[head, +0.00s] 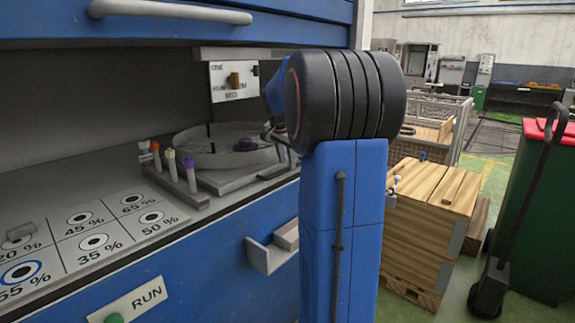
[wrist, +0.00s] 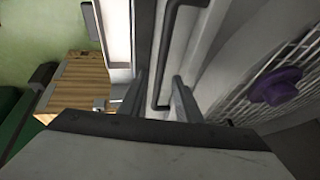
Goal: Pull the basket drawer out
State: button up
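A round grey basket tray (head: 188,157) with a mesh floor sits inside the blue machine, with a purple knob (head: 245,145) on it. In the wrist view the mesh (wrist: 240,92) and purple knob (wrist: 275,87) are at the right. A dark bar handle (wrist: 166,48) runs along a pale panel at the centre of the wrist view. My gripper (wrist: 158,95) is open, its two fingers apart on either side of the handle's near end. I cannot tell whether they touch it. In the head view my arm hides most of the gripper and the handle.
Several pegs with coloured tops (head: 171,160) stand on a rail before the tray. A grey bracket (head: 268,254) sticks out of the blue front. Wooden crates (head: 425,225), a green bin (head: 540,200) and a hand truck (head: 500,265) stand at the right.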

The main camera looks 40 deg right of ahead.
jog(key=shift+x, duration=1.15)
jog(key=shift+c, duration=0.7)
grip_shut()
jog(key=shift+s, duration=0.15)
